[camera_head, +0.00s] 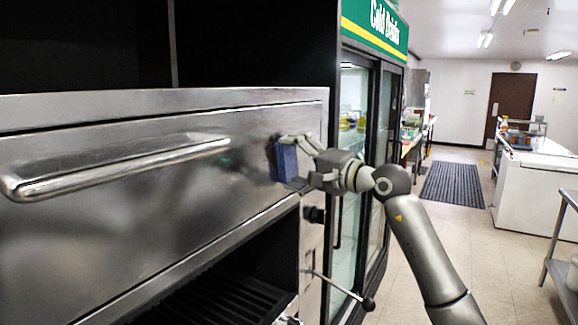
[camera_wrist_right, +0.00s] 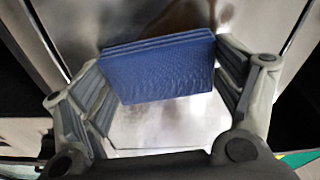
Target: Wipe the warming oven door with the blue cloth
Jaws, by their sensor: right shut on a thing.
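The blue cloth (camera_head: 287,162) is a folded pad held upright against the right part of the steel warming oven door (camera_head: 120,196). My right gripper (camera_head: 297,163) is shut on the cloth. In the right wrist view the cloth (camera_wrist_right: 160,68) sits between the two fingers, with its far edge close to the oven door (camera_wrist_right: 175,127). Whether it presses on the steel, I cannot tell for sure. The door has a long bar handle (camera_head: 120,168) to the left of the cloth. A darker smudge shows on the steel around the cloth. My left gripper is not in view.
Below the door is a dark open cavity with a rack (camera_head: 225,300). A knob (camera_head: 314,214) and a lever (camera_head: 345,290) stick out below my right gripper. A glass-door drinks fridge (camera_head: 357,130) stands just right. Open floor (camera_head: 420,235) lies further right.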

